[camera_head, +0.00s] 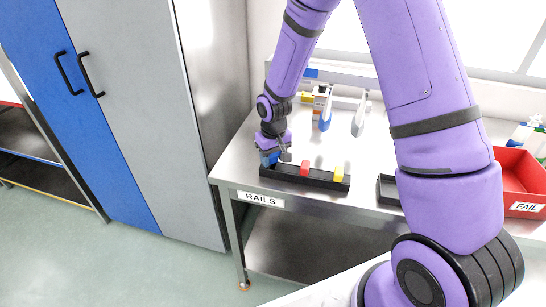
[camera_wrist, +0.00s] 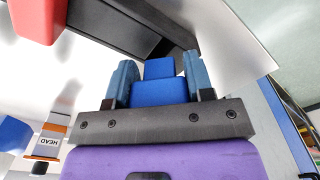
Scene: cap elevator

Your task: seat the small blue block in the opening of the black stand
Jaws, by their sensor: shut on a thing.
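The long black stand (camera_head: 320,182) lies along the front edge of the steel table and also shows at the top of the wrist view (camera_wrist: 115,22). A red block (camera_head: 305,168) and a yellow block (camera_head: 339,172) sit in it, toward its middle and right end. My gripper (camera_head: 270,158) is over the stand's left end. In the wrist view my gripper (camera_wrist: 160,82) is shut on the small blue block (camera_wrist: 159,90), which has a narrower upper part. The stand's dark left end is just beyond the block. I cannot tell whether block and stand touch.
A "RAILS" label (camera_head: 261,198) marks the table's front edge. A second black tray (camera_head: 387,189) is right of the stand, partly behind my arm. A red "FAIL" bin (camera_head: 521,183) is at the far right. Blue and white items (camera_head: 325,118) stand behind. A tall cabinet (camera_head: 200,130) is left.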

